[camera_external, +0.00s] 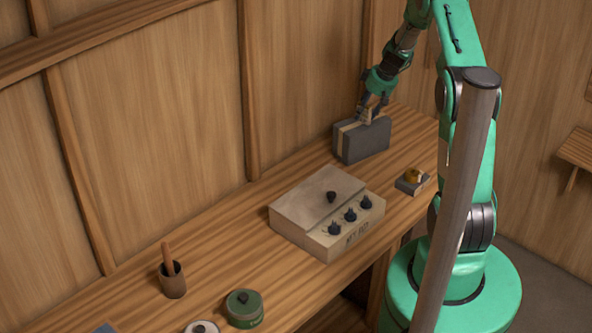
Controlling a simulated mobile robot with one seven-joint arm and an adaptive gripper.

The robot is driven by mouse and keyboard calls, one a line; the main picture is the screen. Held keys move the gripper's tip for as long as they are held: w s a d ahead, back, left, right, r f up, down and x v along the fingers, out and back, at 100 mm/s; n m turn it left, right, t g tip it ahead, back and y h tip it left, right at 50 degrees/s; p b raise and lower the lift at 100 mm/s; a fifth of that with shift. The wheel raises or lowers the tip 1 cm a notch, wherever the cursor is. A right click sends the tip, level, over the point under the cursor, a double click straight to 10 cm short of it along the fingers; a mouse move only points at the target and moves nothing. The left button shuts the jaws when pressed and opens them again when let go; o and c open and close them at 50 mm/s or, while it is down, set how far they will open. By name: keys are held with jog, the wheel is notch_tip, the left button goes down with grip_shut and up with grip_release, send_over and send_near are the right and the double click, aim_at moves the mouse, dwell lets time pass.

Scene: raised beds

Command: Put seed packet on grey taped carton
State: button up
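The grey taped carton (363,142) stands upright at the far end of the wooden bench, near the wall, with a tan strip of tape across it. My gripper (369,112) points down at the carton's top edge, very close to it or touching it. The fingers are small and dark here, and I cannot tell whether they are open or hold something. I cannot make out the seed packet for certain. A flat bluish thing (104,328), cut off by the bottom edge at the left, is too little visible to name.
A beige box with black knobs (318,212) sits mid-bench. A small dark block with a yellow thing (412,181) lies near the bench's right edge. A brown cup with a stick (172,280), a green tin (244,308) and a round lidded item (202,327) stand nearer.

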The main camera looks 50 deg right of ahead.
jog(key=shift+r, duration=0.2)
jog(key=shift+s+r, duration=0.15)
jog(key=shift+r, duration=0.35)
jog(key=v, duration=1.1)
jog(key=shift+s, duration=0.15)
